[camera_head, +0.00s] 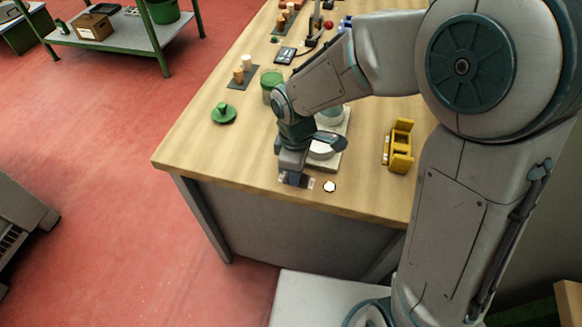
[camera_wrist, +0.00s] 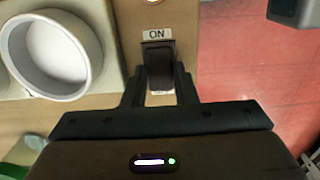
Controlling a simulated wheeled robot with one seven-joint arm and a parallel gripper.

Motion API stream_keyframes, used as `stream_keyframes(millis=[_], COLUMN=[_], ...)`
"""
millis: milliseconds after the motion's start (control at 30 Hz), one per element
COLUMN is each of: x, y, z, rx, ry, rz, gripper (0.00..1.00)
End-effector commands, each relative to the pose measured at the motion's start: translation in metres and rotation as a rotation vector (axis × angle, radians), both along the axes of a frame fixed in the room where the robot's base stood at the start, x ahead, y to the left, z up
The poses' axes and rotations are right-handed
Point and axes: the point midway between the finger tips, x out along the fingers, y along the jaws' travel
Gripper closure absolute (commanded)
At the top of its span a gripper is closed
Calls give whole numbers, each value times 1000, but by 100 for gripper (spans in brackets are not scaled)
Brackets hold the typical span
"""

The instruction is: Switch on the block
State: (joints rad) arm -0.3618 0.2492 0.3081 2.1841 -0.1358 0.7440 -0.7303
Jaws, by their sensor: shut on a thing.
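A dark block (camera_wrist: 159,66) with a pale ON label (camera_wrist: 157,34) at its far end shows in the wrist view. It also shows at the table's front edge in the head view (camera_head: 294,180), mostly under my gripper. My gripper (camera_wrist: 160,80) has one finger on each side of the block and is shut on it. In the head view my gripper (camera_head: 292,172) points down at the table. The ON label (camera_head: 310,183) lies to the right of the block there. The fingers hide part of the block's sides.
A small white disc (camera_head: 330,187) lies just beyond the ON label. A pale board with round white dishes (camera_wrist: 98,60) is close to my gripper. A yellow holder (camera_head: 400,148) stands to the right, a green lidded piece (camera_head: 224,113) to the left. The wooden table (camera_head: 200,150) ends close by.

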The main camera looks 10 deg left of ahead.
Motion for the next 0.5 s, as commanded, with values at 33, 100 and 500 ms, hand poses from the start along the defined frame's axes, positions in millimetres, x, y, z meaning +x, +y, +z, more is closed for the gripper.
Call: stream_keyframes(millis=[33, 100, 500], x=[0, 1, 1], y=[-1, -1, -1], z=[1, 1, 1], rx=[15, 29, 33], ry=[-3, -7, -9], rz=[-2, -2, -1], gripper=[97, 97, 53])
